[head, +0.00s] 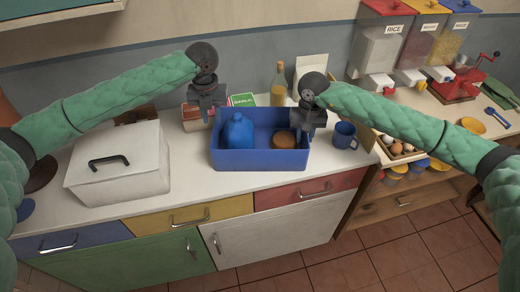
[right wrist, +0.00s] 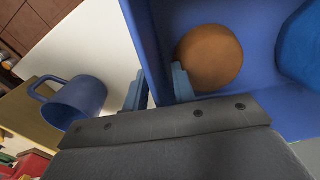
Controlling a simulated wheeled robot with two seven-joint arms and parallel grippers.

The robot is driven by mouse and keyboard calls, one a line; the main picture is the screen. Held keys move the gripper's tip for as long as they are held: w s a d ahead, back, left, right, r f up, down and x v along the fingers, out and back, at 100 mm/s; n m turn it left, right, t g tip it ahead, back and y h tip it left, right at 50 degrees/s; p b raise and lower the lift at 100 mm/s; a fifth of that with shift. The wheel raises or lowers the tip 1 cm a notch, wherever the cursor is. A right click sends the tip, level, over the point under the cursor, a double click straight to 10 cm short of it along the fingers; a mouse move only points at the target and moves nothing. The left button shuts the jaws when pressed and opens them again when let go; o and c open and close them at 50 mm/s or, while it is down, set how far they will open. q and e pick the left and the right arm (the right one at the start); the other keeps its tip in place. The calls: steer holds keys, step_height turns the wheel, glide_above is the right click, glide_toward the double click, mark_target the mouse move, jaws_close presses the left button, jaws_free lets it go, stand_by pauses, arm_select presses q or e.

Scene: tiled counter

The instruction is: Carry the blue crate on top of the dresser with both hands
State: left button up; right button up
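The blue crate (head: 262,160) stands on the white counter, holding a blue jug-like object (head: 237,132) and a round brown item (head: 284,139). In the right wrist view the crate's wall (right wrist: 138,30) runs between the fingers of my right gripper (right wrist: 160,88), which sit close against both sides of it. In the head view my right gripper (head: 311,125) is at the crate's right wall. My left gripper (head: 207,113) is at the crate's upper left edge, pointing down; its fingertips are too small to read. No dresser can be made out.
A blue mug (head: 344,135) stands just right of the crate, and an egg tray (head: 397,149) beyond it. A white lidded box (head: 119,165) is at left. A bottle (head: 279,85) and a green garlic box (head: 242,100) stand behind. The tiled floor (head: 365,255) in front is clear.

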step_height(320, 180, up, 11)
steer(key=shift+r, duration=0.1)
stand_by(0.3)
stand_by(0.4)
